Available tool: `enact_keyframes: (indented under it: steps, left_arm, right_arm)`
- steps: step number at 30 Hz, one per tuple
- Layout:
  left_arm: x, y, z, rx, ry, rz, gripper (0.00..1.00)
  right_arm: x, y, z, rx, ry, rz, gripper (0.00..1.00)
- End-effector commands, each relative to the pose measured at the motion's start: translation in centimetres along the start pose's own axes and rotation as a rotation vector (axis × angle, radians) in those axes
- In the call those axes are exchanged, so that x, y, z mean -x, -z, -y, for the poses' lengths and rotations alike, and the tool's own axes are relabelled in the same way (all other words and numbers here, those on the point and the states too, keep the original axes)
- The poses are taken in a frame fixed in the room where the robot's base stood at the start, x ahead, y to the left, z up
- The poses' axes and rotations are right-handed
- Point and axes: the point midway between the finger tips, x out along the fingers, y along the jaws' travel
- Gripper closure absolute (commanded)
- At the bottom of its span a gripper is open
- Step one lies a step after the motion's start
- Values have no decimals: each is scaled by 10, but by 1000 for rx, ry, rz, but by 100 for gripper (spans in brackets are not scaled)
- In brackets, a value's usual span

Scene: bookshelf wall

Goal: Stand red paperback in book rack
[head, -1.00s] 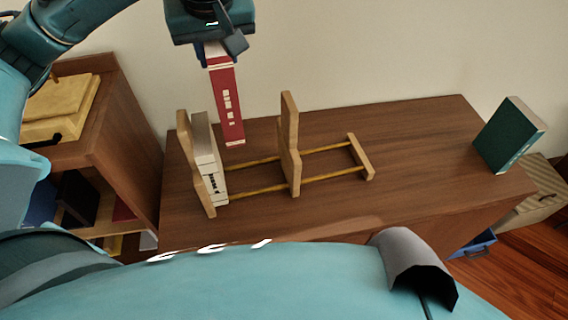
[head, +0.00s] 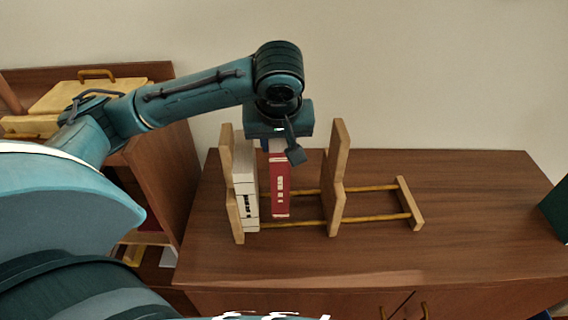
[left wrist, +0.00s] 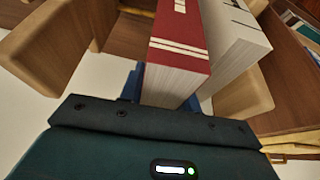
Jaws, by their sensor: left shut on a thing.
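The red paperback (head: 280,188) hangs upright with its spine facing me, held from above by my left gripper (head: 276,146). In the head view it is between the left end board and the middle board of the wooden book rack (head: 335,185), just right of a white book (head: 246,200). A narrow gap shows between the two books. I cannot tell whether its lower edge touches the rack or table. In the left wrist view the red paperback (left wrist: 180,35) sits between blue fingers, beside the white book (left wrist: 236,45). My right gripper is not in view.
The rack stands on a brown cabinet top (head: 480,200). A dark green book (head: 555,212) stands at the right edge. A shelf unit with a yellow box (head: 85,97) on it is at the left. Room is free between the red paperback and the middle board.

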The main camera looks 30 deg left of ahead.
Motion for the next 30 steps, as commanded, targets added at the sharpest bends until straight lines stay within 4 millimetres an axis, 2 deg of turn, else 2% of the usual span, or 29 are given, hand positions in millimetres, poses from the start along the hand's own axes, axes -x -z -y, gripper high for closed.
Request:
enact_keyframes:
  steps: [5,12,23,24,30]
  left_arm:
    - [-10,-3,0,2,0,-2,100]
    - [-37,-15,0,3,-1,-2,100]
    - [-40,-16,0,3,-2,-3,100]
    - [-41,-17,0,1,0,0,65]
    - [-41,-17,0,1,0,0,49]
  right_arm:
    - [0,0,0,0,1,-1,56]
    - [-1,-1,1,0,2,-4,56]
    - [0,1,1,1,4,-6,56]
    - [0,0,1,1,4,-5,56]
    - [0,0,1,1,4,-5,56]
